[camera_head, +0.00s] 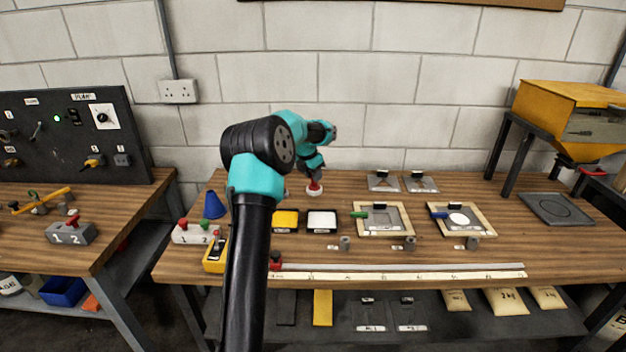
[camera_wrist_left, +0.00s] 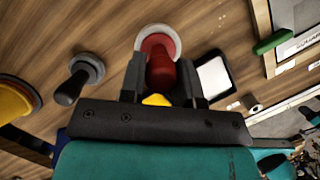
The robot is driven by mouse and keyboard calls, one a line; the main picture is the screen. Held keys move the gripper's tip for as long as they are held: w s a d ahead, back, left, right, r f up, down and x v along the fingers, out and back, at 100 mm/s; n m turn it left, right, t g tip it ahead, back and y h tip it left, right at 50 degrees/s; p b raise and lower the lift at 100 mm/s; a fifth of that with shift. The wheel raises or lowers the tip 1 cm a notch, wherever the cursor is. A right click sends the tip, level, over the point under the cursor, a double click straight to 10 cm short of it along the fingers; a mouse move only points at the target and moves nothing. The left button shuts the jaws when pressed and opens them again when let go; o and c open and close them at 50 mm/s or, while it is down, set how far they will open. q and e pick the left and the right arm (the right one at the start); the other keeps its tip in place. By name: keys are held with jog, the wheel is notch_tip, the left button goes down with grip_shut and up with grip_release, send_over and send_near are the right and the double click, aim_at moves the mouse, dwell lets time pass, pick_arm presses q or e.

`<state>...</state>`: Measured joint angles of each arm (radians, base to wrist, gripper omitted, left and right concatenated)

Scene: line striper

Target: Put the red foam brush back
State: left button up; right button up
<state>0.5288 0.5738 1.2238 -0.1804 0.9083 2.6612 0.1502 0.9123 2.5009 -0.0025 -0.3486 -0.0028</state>
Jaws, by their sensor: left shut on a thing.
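The red foam brush (camera_head: 314,187) has a red handle and a round white end, which points down toward the bench top. My left gripper (camera_head: 314,174) is shut on its handle at the back middle of the bench; I cannot tell whether the white end touches the wood. In the left wrist view, the red handle (camera_wrist_left: 159,68) sits between the two dark fingers of the gripper (camera_wrist_left: 163,82). My right gripper is not in view.
A yellow pad (camera_head: 286,219) and a white pad (camera_head: 322,220) lie in front of the brush. Two framed screens (camera_head: 384,234) lie to the right, one with a green handle. A blue cone (camera_head: 214,205) stands left. A long ruler rail (camera_head: 400,272) runs along the front.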

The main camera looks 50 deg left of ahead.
pick_arm(q)
jog(key=shift+w+a+f, duration=0.2)
jog(key=shift+w+a, duration=0.85)
jog(key=shift+a, duration=0.2)
jog(key=shift+f, duration=1.7)
jog(key=shift+f, duration=0.2)
jog(key=o, duration=0.9)
jog(key=shift+c, duration=0.2)
jog(key=shift+r, duration=0.1)
jog(key=v, duration=1.2)
